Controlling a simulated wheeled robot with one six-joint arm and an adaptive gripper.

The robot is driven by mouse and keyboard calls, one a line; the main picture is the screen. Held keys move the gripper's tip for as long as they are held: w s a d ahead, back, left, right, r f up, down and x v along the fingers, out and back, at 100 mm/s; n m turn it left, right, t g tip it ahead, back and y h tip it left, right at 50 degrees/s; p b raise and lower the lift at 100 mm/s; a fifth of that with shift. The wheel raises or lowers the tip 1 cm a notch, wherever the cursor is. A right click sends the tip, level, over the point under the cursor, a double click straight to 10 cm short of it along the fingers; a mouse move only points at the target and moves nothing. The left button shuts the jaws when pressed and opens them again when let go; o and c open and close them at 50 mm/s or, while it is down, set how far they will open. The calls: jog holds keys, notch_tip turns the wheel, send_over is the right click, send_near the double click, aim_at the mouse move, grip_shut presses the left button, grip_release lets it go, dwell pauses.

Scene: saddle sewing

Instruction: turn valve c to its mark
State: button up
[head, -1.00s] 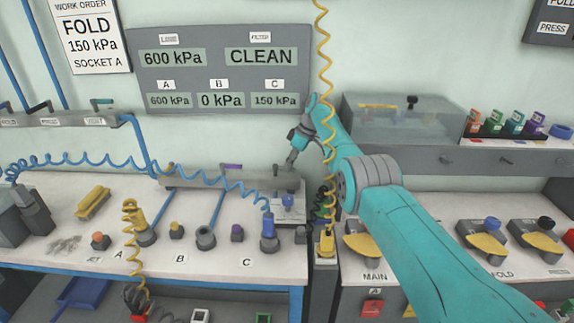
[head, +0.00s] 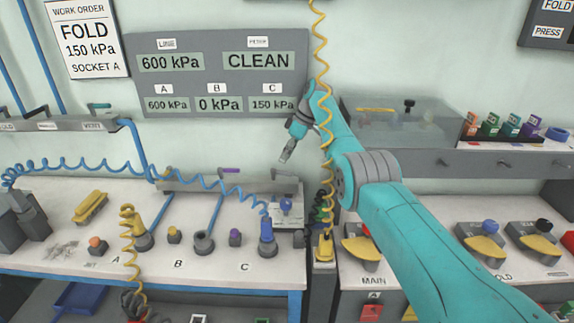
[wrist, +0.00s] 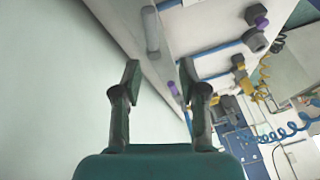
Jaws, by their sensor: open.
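A purple lever (head: 231,170) shows on the grey rail (head: 190,186) at the back of the left bench; I take it for valve c, though its mark is too small to make out. A purple part, likely this lever, shows in the wrist view (wrist: 173,88), beyond the fingers and close to the right one. My gripper (head: 287,153) hangs above the rail's right end, up and right of the lever, near the wall. In the wrist view its two fingers (wrist: 158,78) stand apart with nothing between their tips.
A purple knob (head: 235,237) and the blue connector (head: 267,230) stand near label C. A blue coiled hose (head: 95,170) crosses in front of the rail. A yellow coiled hose (head: 324,60) hangs beside my arm. The wall panel (head: 215,20) reads 150 kPa for C.

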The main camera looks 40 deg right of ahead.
aim_at(285, 173)
jog(key=shift+r, duration=2.2)
jog(key=shift+w+f, duration=0.1)
jog(key=shift+f, duration=0.05)
grip_shut()
jog(key=shift+a+f+t+h, duration=0.6)
jog(key=shift+t+h, duration=0.1)
jog(key=shift+h, duration=0.4)
jog(key=s+a+t+h, duration=0.35)
jog(key=s+a, duration=0.25)
jog(key=s, duration=0.4)
jog(key=shift+m+g, duration=0.25)
jog(key=shift+m, duration=0.05)
jog(key=shift+w+d+f, duration=0.75)
jog(key=shift+w+f, duration=0.5)
jog(key=shift+f, duration=0.15)
jog(key=shift+w+d+f, duration=0.8)
jog(key=shift+w+f, duration=0.45)
jog(key=shift+f, duration=0.15)
jog(key=shift+w+d+f, duration=0.75)
jog(key=shift+w+f, duration=0.5)
jog(key=shift+f, duration=0.15)
